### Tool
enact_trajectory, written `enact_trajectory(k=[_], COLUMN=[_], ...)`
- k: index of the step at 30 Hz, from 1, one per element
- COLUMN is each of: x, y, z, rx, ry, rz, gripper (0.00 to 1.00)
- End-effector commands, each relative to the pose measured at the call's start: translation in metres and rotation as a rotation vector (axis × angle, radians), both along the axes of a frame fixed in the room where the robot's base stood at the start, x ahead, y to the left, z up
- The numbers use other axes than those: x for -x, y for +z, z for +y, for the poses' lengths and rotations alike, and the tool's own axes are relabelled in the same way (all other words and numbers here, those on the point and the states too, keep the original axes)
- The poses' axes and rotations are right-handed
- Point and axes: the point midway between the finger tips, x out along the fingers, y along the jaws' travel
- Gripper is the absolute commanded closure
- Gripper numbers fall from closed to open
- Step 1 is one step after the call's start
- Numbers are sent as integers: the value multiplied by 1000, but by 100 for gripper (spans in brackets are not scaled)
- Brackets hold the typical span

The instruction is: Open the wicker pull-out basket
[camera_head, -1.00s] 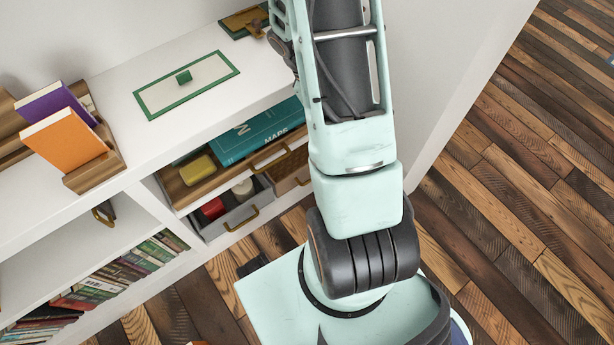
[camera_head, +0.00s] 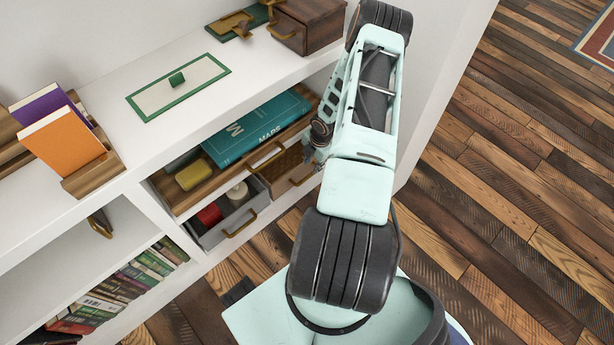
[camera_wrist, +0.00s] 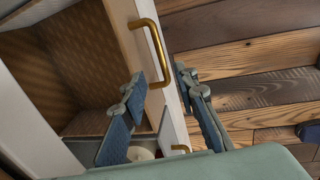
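The wicker basket (camera_head: 289,165) is a brown woven pull-out low in the white shelf unit, partly hidden behind my arm in the head view. In the wrist view its woven inside (camera_wrist: 75,55) shows at the left, behind a pale wooden front with a brass handle (camera_wrist: 158,52). My gripper (camera_wrist: 158,82) is open, with its two blue-padded fingers apart. The lower end of the handle lies between the fingertips in the picture; I cannot tell whether they touch it. In the head view my gripper (camera_head: 318,143) is small and partly hidden.
A grey drawer (camera_head: 228,223) with red and white items stands left of the basket. The plank floor (camera_head: 480,210) at right is clear.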

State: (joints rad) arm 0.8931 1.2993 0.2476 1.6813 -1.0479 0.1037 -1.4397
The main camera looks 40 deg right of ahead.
Motion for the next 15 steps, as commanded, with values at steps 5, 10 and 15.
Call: enact_trajectory(k=[5,10,15], x=[-5,-11,-15], y=[-39,-68,-86], z=[1,2,2], rx=[-1,0,1], ry=[-1,-1,0], rz=[3,2,2], gripper=[73,73,73])
